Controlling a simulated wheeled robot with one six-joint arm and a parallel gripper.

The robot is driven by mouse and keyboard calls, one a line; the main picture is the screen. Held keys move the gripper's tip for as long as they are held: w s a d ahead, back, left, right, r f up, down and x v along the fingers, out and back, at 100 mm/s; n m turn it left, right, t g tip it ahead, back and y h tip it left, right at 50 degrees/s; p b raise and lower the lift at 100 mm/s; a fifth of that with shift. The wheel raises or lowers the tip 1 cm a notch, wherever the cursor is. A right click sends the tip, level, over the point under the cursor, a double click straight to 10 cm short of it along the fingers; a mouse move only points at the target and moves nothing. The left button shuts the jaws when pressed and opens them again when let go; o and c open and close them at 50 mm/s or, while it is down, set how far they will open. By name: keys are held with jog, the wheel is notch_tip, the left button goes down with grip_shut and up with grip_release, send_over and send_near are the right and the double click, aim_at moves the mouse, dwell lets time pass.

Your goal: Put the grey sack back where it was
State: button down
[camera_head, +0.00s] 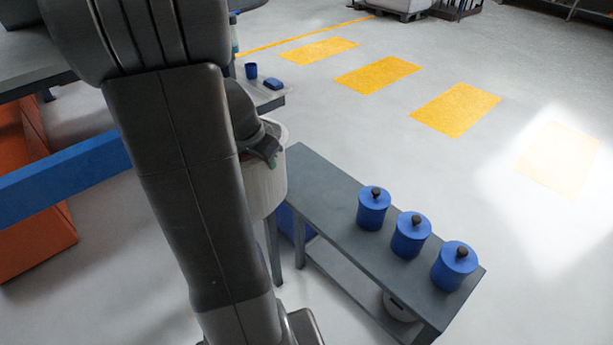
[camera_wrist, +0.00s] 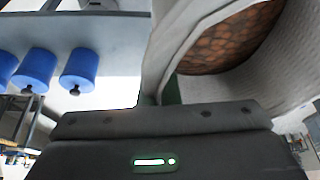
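The grey sack (camera_head: 264,188) is pale, round and open-topped, at the left end of the grey bench, partly hidden behind my arm in the head view. In the wrist view the sack (camera_wrist: 285,75) fills the upper right, with brown lumpy contents inside its rim. My gripper (camera_head: 266,150) is at the sack's rim. In the wrist view my gripper (camera_wrist: 163,92) has its green-padded fingers on either side of the sack's edge and appears closed on it. I cannot tell whether the sack's base touches anything.
The grey bench (camera_head: 325,205) carries three blue lidded canisters (camera_head: 411,235) toward its right end; its left part is bare. A blue cup (camera_head: 251,71) and a blue box (camera_head: 273,84) sit on a surface behind. A blue beam (camera_head: 65,178) lies left. Open floor lies right.

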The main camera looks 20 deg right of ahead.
jog(key=s+d+r+m+g, duration=0.2)
jog(key=s+d+r+m, duration=0.2)
jog(key=d+r+m, duration=0.1)
jog(key=s+d+r+m+g, duration=0.2)
jog(key=s+d+r+m, duration=0.2)
jog(key=r, duration=0.5)
jog(key=d+m, duration=0.2)
jog(key=d, duration=0.1)
jog(key=shift+h, duration=0.3)
jog(key=shift+w+r, duration=0.1)
jog(key=shift+r, duration=0.05)
